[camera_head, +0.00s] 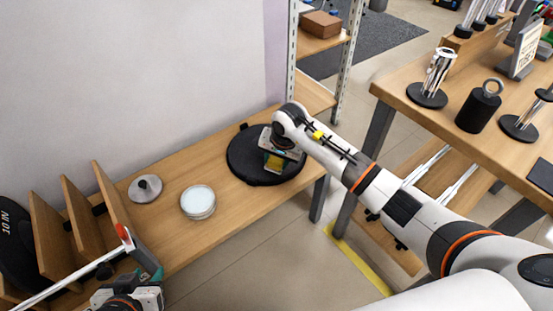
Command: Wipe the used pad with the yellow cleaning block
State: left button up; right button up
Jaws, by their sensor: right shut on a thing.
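The black round pad (240,166) lies flat on the wooden bench (238,210), near its right end. My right gripper (275,158) is over the pad, pointing down, and is shut on the yellow cleaning block (274,164). The block is partly hidden by the gripper and appears to be at the pad's surface; I cannot tell if it touches. My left gripper (146,278) is low at the bottom left, in front of the bench. Its jaws are too unclear to read.
A grey metal disc with a knob (145,188) and a pale round dish (198,202) stand left of the pad. A wooden slotted rack (80,213) is at the left end, with a black disc (14,245) beside it. Another table (440,105) with weights stands at the right.

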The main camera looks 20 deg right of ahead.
pick_arm(q)
jog(key=shift+w, duration=0.1)
pick_arm(e)
jog(key=shift+f, duration=0.15)
pick_arm(q)
jog(key=shift+w+d+r+t, duration=0.2)
jog(key=shift+w+r+t, duration=0.25)
jog(key=shift+w+t, duration=0.1)
